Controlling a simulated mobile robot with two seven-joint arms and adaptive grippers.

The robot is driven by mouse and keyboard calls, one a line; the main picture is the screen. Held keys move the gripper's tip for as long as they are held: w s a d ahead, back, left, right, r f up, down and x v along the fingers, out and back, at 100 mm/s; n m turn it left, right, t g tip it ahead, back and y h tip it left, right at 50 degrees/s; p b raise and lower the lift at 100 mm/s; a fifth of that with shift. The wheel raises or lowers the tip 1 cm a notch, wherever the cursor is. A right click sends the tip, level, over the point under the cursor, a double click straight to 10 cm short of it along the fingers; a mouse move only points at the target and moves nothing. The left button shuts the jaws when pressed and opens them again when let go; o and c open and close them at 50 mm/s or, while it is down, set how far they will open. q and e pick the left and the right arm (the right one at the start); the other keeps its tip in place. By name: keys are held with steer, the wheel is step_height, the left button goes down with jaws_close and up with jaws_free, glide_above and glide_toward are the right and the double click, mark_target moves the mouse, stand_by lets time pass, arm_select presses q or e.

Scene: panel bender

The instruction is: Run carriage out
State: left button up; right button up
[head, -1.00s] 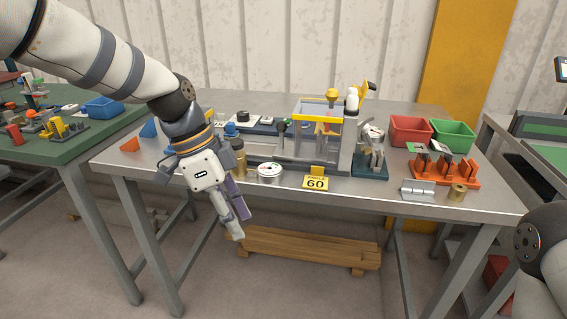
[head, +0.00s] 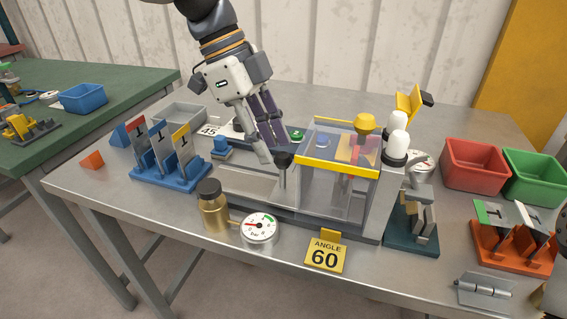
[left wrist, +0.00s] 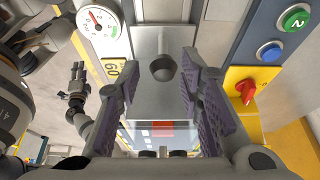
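The panel bender (head: 310,228) stands on the steel table with a clear guard edged in yellow. A dark ball knob (head: 284,158) on a short post stands at the left of the guard, by the carriage bed (head: 245,186). My left gripper (head: 275,155) points down at the knob, fingers apart. In the left wrist view the knob (left wrist: 163,68) shows between the open fingers over a grey metal plate (left wrist: 160,97); no grip shows. What seems to be my right gripper (left wrist: 78,88) is small at the left of that view; its state is unclear.
A blue rack (head: 170,172) is left; red (head: 474,166) and green bins are right. A red switch (left wrist: 246,90) is beside the left fingers.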

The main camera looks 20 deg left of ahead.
mark_target(282, 170)
arm_select(q)
steer(key=x, duration=0.6)
steer(key=shift+w+d+f, duration=0.1)
steer(key=shift+w+f, duration=0.1)
jaws_close()
steer(key=shift+w+r, duration=0.1)
